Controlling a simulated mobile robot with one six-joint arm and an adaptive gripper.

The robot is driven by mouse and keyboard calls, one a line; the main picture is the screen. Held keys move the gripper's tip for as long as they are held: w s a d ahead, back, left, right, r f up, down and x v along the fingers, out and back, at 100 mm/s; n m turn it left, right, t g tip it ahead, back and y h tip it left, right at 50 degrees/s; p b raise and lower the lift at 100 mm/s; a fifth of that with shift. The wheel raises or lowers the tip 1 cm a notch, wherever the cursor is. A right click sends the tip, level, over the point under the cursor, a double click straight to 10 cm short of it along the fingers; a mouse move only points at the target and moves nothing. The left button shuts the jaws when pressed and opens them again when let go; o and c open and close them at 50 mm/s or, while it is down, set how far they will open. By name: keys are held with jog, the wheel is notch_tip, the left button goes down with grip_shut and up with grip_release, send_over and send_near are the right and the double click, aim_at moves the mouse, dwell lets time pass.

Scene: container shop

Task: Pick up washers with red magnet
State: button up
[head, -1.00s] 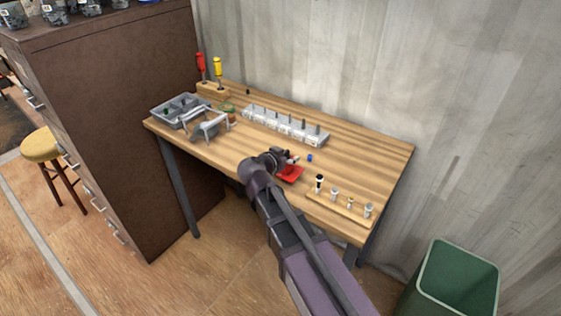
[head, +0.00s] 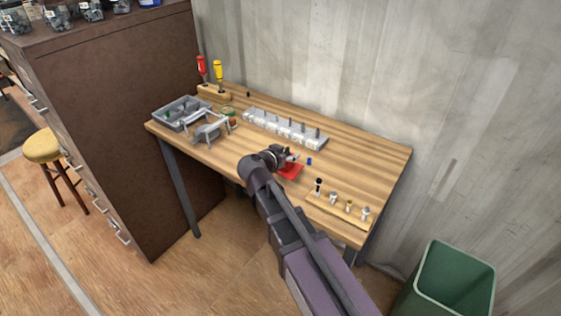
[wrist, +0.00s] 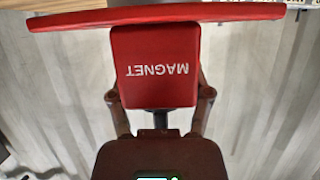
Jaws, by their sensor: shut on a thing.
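The red magnet (wrist: 155,70) fills the upper middle of the wrist view, a block with the upside-down word MAGNET and a wide red plate across its end. My gripper (wrist: 160,98) is shut on the block, with a finger on each side. In the head view my gripper (head: 287,158) is over the front middle of the workbench, and the magnet's red (head: 291,171) shows beside it. I cannot tell whether the plate touches the bench. I cannot make out any washers for sure.
The wooden workbench (head: 365,165) carries a grey row of pegged blocks (head: 284,127), a grey tray (head: 166,116), a grey stand (head: 211,129), two screwdrivers and small tools on a strip. A small blue item (head: 309,161) is near the magnet. A green bin (head: 450,280) stands right.

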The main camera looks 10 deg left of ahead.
jog(key=shift+r+p, duration=4.45)
jog(key=shift+r, duration=0.25)
